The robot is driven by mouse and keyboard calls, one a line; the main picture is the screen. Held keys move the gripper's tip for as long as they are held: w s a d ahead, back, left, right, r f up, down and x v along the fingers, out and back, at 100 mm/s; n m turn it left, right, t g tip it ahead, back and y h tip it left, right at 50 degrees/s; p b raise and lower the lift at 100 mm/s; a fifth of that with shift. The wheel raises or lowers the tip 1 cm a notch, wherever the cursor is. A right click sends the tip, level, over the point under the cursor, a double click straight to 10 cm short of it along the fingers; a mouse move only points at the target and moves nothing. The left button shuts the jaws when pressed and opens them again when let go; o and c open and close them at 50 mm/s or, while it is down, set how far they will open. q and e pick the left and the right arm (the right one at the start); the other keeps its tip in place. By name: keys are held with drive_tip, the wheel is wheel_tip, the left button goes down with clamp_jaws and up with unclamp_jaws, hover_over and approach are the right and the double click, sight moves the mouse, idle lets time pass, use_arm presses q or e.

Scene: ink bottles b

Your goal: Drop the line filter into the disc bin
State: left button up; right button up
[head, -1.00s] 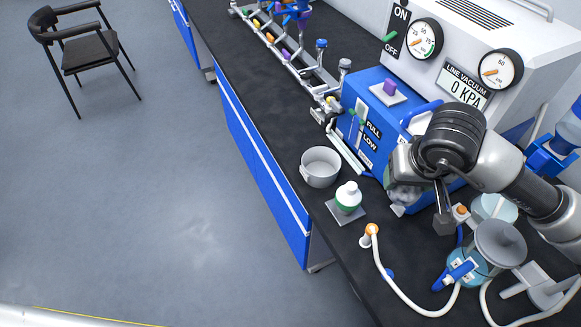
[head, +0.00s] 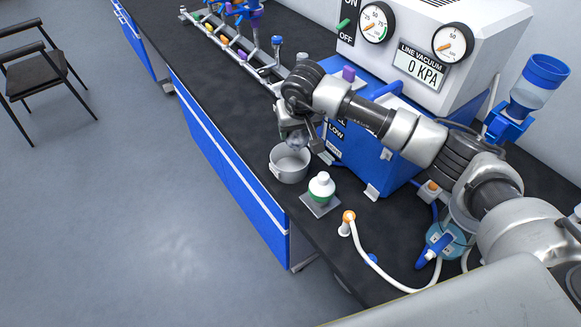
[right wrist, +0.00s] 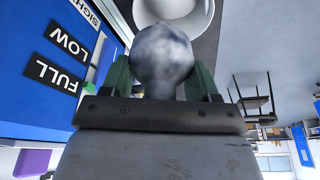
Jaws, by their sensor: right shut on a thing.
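The disc bin is a round, light grey open pot (head: 290,166) on the black bench, near its front edge. My right gripper (head: 293,137) is beside and above its far rim in the head view. In the right wrist view its green fingers (right wrist: 160,82) are shut on a rounded, mottled grey-white thing, which I take as the line filter (right wrist: 162,50). The bin's pale rim (right wrist: 205,22) shows just beyond it there. The filter shows as a grey lump (head: 294,138) in the head view, partly hidden by the gripper. My left gripper is not in view.
A white and green bottle-like piece (head: 321,187) stands on a grey square pad close to the bin. A blue and white vacuum unit (head: 372,160) stands behind. A white hose with an orange end (head: 349,217) lies at the right. A rack (head: 226,40) is farther left.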

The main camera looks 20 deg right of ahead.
drive_tip(key=shift+f+b, duration=0.3)
drive_tip(key=shift+f, duration=0.75)
drive_tip(key=o, duration=1.1)
drive_tip(key=b+v, duration=0.2)
drive_tip(key=v, duration=0.8)
drive_tip(key=shift+s+r, duration=0.2)
drive_tip(key=shift+r, duration=0.15)
